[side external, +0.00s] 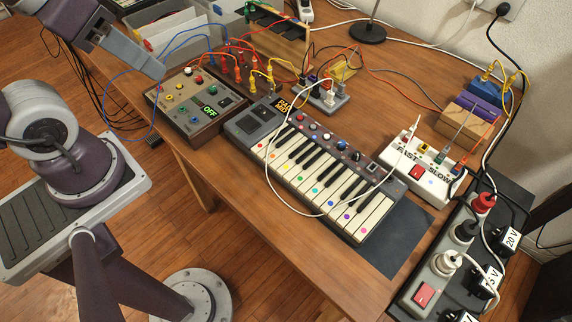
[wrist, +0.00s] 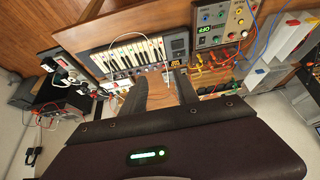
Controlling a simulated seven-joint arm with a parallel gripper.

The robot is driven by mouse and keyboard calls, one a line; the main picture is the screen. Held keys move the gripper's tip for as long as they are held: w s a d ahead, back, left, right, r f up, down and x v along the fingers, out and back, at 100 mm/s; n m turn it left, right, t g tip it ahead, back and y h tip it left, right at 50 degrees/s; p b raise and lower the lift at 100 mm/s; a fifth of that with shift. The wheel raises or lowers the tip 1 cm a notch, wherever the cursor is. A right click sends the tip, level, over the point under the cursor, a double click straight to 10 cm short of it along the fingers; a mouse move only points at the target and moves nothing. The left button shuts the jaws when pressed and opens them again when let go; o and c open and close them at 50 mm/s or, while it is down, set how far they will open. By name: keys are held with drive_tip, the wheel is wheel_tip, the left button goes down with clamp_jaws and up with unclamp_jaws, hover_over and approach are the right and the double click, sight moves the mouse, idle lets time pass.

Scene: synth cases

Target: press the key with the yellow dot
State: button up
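The small keyboard (side external: 318,170) lies on the wooden table, with a row of coloured dots on its white keys. The key with the yellow dot (side external: 282,166) appears to be near the left end of the row. The keyboard also shows upside down in the wrist view (wrist: 130,52), where the single dots are too small to tell apart. My gripper (wrist: 162,80) has two grey fingers spread apart with nothing between them. It is above and away from the keyboard. In the side view only part of it shows, at the upper left, clear of the keys.
A white cable loops across the keyboard. A control box (side external: 194,103) with an OFF display stands to its left. A white switch box (side external: 420,172) and a power strip (side external: 440,262) are on the right. Cables and patch leads crowd the back. The front table strip is clear.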

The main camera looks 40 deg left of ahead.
clamp_jaws()
idle(1.5)
